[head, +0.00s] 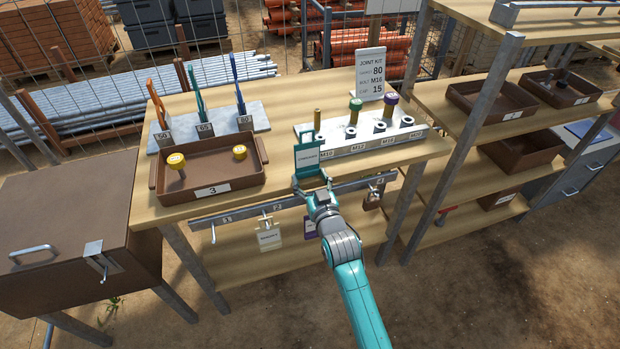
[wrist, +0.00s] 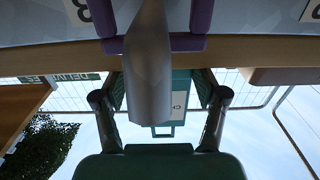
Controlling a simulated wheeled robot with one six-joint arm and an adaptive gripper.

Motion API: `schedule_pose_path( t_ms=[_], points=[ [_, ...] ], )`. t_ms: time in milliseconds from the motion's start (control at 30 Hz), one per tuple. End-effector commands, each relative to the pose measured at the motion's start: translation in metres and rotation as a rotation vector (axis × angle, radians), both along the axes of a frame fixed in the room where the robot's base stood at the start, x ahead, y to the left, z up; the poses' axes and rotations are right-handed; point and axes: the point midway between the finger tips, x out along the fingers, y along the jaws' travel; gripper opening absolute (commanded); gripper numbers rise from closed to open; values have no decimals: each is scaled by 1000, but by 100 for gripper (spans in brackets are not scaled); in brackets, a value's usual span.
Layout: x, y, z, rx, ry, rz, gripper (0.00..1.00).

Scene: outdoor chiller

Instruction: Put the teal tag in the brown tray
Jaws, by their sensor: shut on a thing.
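The teal tag (head: 307,158) with a pale label is upright in my gripper (head: 312,180), at the front edge of the wooden bench in the head view. The wrist view also shows the teal tag (wrist: 181,95) between the fingers of my gripper (wrist: 160,100), partly hidden by a grey rounded bar. My gripper is shut on the tag. The brown tray (head: 225,192), marked 3, sits on the bench to the left of my gripper. Two yellow-capped pieces (head: 176,161) are in it, and the tag is apart from it.
A grey block (head: 345,150) with bolts and nuts stands right behind the tag. Behind the tray is a rack (head: 210,123) with upright coloured tools. A rail with hanging tags (head: 267,235) runs below the bench front. Shelves with other brown trays (head: 495,105) stand at right.

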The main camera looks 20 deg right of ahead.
Motion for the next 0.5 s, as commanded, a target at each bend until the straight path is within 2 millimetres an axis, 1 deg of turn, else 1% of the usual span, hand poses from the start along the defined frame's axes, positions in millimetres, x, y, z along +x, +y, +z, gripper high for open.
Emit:
schedule_pose_path(
  t_ms=[233,267,300,333,367,500],
  points=[
    [0,0,-2,0,1,0,2],
    [0,0,-2,0,1,0,77],
    [0,0,-2,0,1,0,87],
    [0,0,-2,0,1,0,94],
    [0,0,-2,0,1,0,97],
    [0,0,-2,0,1,0,97]
  ],
)
